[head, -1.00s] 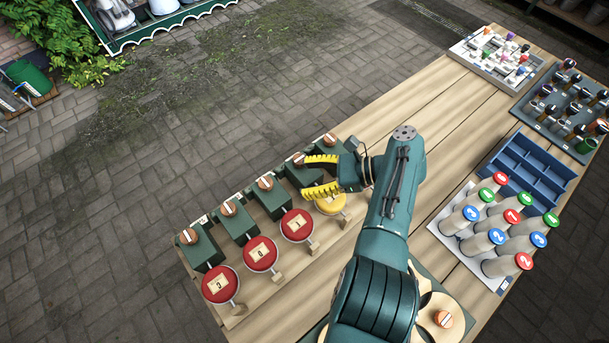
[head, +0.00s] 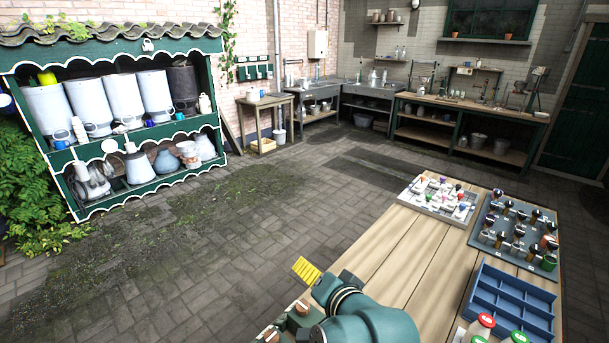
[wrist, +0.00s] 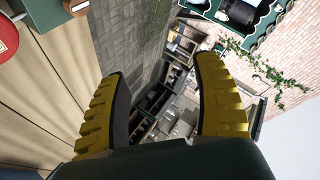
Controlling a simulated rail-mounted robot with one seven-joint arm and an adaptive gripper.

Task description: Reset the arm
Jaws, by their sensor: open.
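My arm is folded low at the bottom centre of the head view, over the near left edge of the wooden table. One yellow finger of my gripper (wrist: 162,105) shows there, pointing up and left. In the wrist view both yellow ribbed fingers are wide apart, with nothing between them. Beyond them the wrist view shows the paving, the brick wall and the far workbenches. A red round disc (wrist: 6,38) shows at the wrist view's left edge, apart from the fingers.
The wooden table (head: 400,255) carries a blue divided tray (head: 512,300), a white tray of small coloured pieces (head: 437,198) and a dark rack of dark-topped items (head: 515,232). A green shelf with milk churns (head: 120,115) stands at the left. The paved floor between is clear.

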